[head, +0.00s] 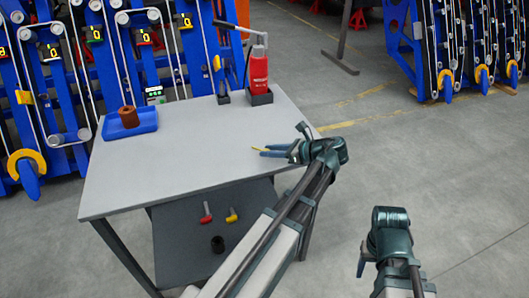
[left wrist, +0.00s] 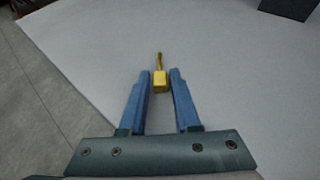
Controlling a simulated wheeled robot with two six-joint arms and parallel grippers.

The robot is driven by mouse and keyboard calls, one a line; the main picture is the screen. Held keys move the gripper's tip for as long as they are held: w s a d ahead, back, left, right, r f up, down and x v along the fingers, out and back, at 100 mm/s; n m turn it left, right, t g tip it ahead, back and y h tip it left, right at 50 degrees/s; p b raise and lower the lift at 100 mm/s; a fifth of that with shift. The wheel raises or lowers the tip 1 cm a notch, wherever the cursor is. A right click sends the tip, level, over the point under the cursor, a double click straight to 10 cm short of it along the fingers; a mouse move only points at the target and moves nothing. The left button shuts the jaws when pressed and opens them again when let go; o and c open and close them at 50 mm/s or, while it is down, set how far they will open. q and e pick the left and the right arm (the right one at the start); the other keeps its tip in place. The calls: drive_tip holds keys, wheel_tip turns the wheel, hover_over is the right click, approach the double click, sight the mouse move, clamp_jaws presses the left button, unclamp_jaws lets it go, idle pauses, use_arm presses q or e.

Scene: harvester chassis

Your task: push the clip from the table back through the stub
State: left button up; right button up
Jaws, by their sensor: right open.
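The clip (head: 259,149) is a small yellow piece at the right part of the grey table (head: 190,172). In the left wrist view the clip (left wrist: 161,80) has a blocky near end and a thin stem pointing away. Whether the clip touches the table is unclear. My right gripper (head: 361,267) is open, low at the right beyond the table. I cannot pick out the stub.
A blue tray (head: 143,123) with a brown ring (head: 128,117) stands at the table's left. A red bottle jack (head: 257,70) and a small dark holder (head: 223,98) stand at the back. Tools lie on the lower shelf (head: 190,241). Blue machinery (head: 65,90) stands behind. The table's middle is clear.

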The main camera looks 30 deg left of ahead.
use_arm(q)
clamp_jaws()
drive_tip(key=shift+r, duration=0.15)
